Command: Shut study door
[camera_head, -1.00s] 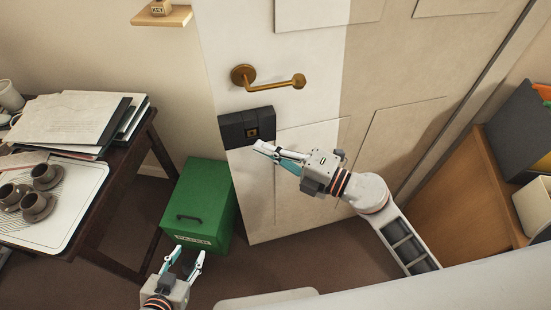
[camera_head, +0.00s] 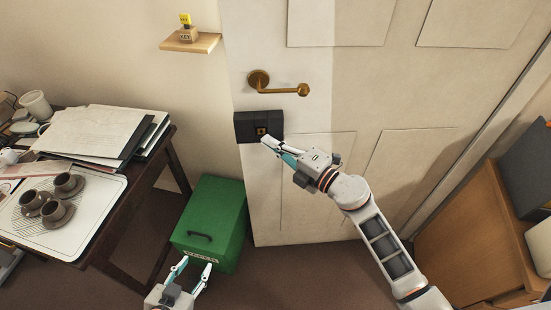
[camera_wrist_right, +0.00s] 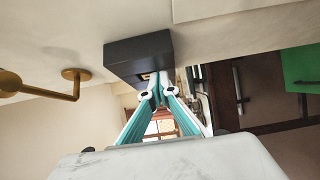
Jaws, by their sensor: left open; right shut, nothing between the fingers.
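The pale panelled study door (camera_head: 300,112) fills the middle and right of the head view. It has a brass lever handle (camera_head: 284,87) and a black lock box (camera_head: 258,126) near its left edge. I cannot tell whether a gap stands at that edge. My right gripper (camera_head: 265,140) is shut and empty, its tips at the lower edge of the lock box. In the right wrist view the lock box (camera_wrist_right: 139,57) is just beyond the fingertips (camera_wrist_right: 154,88); contact is unclear. My left gripper (camera_head: 194,272) is open and empty, low in front of the green box.
A green box (camera_head: 212,215) stands on the floor by the door's lower left. A dark table (camera_head: 171,150) with papers and a cup tray (camera_head: 95,217) is at left. A shelf (camera_head: 190,45) holds a key block (camera_head: 187,34). A wooden cabinet (camera_head: 480,235) is at right.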

